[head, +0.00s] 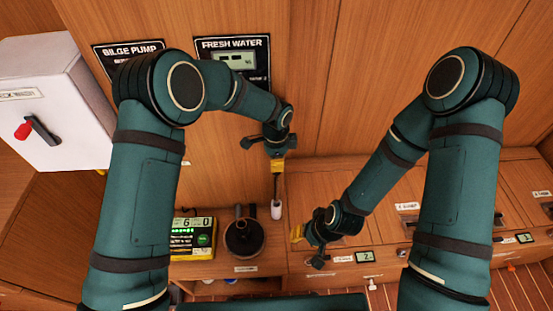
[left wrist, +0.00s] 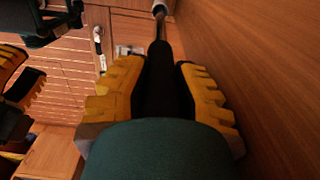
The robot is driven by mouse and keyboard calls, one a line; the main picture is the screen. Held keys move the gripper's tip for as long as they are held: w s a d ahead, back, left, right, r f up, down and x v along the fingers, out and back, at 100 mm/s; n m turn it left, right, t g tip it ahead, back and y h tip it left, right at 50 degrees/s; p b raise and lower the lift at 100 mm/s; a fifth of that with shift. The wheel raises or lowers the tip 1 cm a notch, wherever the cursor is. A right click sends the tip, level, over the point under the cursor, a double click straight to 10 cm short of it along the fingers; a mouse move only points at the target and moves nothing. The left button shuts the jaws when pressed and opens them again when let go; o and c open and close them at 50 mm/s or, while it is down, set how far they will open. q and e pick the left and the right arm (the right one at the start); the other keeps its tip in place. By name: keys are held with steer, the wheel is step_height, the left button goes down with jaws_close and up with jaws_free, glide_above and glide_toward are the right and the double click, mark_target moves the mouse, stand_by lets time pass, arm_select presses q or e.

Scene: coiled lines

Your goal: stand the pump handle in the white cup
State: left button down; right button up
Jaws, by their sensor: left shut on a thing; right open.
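The pump handle is a thin rod (head: 275,186) with a thick black grip (left wrist: 161,85). My left gripper (head: 277,165) is shut on the black grip, with its yellow fingers on both sides in the left wrist view (left wrist: 160,90). The rod points down, close to upright, toward the small white cup (head: 276,210) on the wooden ledge. The rod's lower end meets the cup in the head view; I cannot tell whether it is inside or just above. My right gripper (head: 308,238) is open and empty, low to the right of the cup.
A dark round pot with upright pipes (head: 244,240) stands just left of the cup. Left of that is a yellow-framed display box (head: 193,239). A wooden wall (head: 230,120) rises behind. A white switch box (head: 58,105) is at far left. The bench top right of the cup (head: 325,180) is clear.

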arm_select(q)
steer(key=shift+f, duration=0.9)
steer(key=shift+c, duration=2.3)
jaws_free()
steer(key=shift+r, duration=0.1)
steer(key=shift+w, duration=0.15)
steer(key=shift+c, duration=0.2)
steer(key=shift+r, duration=0.15)
